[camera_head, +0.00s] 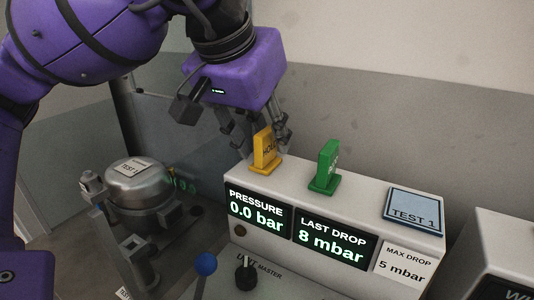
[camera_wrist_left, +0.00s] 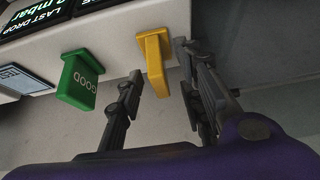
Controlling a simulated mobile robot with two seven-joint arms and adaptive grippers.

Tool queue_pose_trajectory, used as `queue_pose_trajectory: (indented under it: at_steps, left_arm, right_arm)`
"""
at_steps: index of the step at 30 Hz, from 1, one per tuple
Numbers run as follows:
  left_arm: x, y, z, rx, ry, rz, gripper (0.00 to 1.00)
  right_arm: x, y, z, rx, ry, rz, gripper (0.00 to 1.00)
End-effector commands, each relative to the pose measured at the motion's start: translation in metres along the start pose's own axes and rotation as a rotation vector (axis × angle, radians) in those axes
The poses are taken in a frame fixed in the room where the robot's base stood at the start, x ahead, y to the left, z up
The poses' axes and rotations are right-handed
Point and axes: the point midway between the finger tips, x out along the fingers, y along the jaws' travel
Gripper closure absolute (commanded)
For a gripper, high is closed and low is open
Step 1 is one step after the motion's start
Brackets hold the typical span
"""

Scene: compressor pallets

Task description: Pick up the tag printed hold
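The yellow tag (camera_head: 265,151), with partly covered lettering that reads like HOLD, stands upright on top of the white test box (camera_head: 300,186). It also shows in the left wrist view (camera_wrist_left: 154,58). My left gripper (camera_head: 266,138) is open just above and around the tag. In the left wrist view my gripper's fingers (camera_wrist_left: 160,62) lie on either side of the tag, with gaps visible. My right gripper is not in view.
A green tag (camera_head: 325,168), printed GOOD in the wrist view (camera_wrist_left: 77,82), stands to the right. A TEST 1 card (camera_head: 413,207) lies at the box's right end. A metal compressor (camera_head: 140,185) is at the left. Blue (camera_head: 205,264) and black (camera_head: 246,272) knobs stand in front.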

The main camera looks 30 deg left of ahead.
Motion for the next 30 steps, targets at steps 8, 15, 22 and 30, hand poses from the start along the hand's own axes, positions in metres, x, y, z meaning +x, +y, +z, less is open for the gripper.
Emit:
queue_pose_trajectory:
  at_steps: [8, 15, 22, 30]
  left_arm:
    - [0.0046, 0.0, 0.0, -0.001, 0.0, 0.001, 0.66]
    - [0.0044, 0.0001, 0.0, -0.001, 0.0, 0.001, 0.94]
    - [0.0043, 0.0001, -0.0001, -0.001, 0.001, 0.001, 1.0]
    - [-0.0005, 0.0004, -0.0009, 0.0, 0.001, 0.002, 1.0]
  right_arm:
    - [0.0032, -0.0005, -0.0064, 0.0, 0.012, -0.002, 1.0]
    - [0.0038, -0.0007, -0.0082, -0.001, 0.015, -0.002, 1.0]
    - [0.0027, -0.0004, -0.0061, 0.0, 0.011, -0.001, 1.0]
    - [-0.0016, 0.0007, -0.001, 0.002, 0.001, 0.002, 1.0]
